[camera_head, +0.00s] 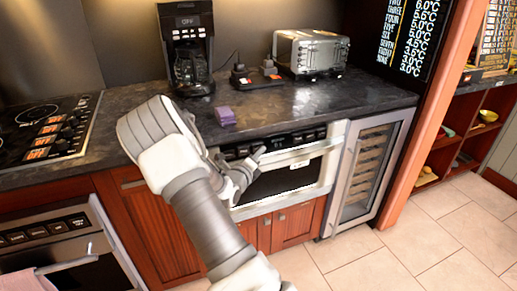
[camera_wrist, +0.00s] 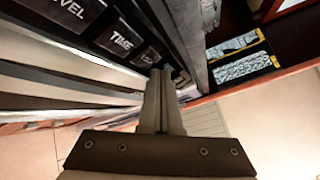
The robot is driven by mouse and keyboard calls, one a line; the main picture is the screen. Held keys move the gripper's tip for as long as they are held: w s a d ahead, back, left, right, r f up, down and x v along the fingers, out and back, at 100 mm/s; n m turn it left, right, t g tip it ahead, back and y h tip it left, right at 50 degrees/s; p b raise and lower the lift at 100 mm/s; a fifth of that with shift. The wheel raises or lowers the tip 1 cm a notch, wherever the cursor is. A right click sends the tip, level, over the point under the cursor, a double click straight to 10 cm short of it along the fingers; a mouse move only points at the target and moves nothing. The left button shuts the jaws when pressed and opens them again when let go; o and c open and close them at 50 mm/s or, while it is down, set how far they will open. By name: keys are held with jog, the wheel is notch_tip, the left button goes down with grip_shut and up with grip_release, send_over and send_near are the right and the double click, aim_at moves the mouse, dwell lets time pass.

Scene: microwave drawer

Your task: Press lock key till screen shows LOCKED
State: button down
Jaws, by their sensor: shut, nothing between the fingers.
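The microwave drawer (camera_head: 300,176) is built in under the counter, with a dark key panel (camera_head: 305,137) along its top. My gripper (camera_head: 260,153) is shut and empty, in front of that panel. In the wrist view its closed fingertips (camera_wrist: 160,72) are close to the row of keys; I cannot tell whether they touch. A key ending in "LEVEL" (camera_wrist: 72,7) and a "TIME" key (camera_wrist: 122,38) show there. A further key (camera_wrist: 147,58) lies just left of the fingertips, its label unreadable. I cannot identify the lock key, and no screen text is readable on the microwave.
The drawer's handle (camera_head: 300,163) juts out below the panel. A wine cooler (camera_head: 367,170) is right of the drawer. The tiled floor in front is clear.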

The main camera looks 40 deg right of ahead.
jog(key=shift+w, duration=0.1)
dwell(0.3)
jog(key=shift+w+d, duration=0.1)
jog(key=shift+w, duration=0.2)
jog(key=shift+w+d+f, duration=0.1)
jog(key=shift+w+f, duration=0.05)
jog(key=shift+w, duration=0.2)
dwell(0.6)
dwell(0.4)
jog(key=shift+s+a+r+p, duration=0.2)
jog(key=shift+s+p, duration=0.45)
jog(key=shift+s, duration=0.05)
jog(key=shift+s+a+r+p, duration=0.2)
jog(key=shift+s+p, duration=0.15)
jog(key=shift+s, duration=0.45)
jog(key=shift+s+a+r+p, duration=0.2)
jog(key=shift+s+p, duration=0.2)
jog(key=shift+s, duration=0.4)
jog(key=shift+s+a+r+p, duration=0.1)
jog(key=shift+s+a+p, duration=0.2)
jog(key=shift+s, duration=0.5)
jog(key=shift+d, duration=0.15)
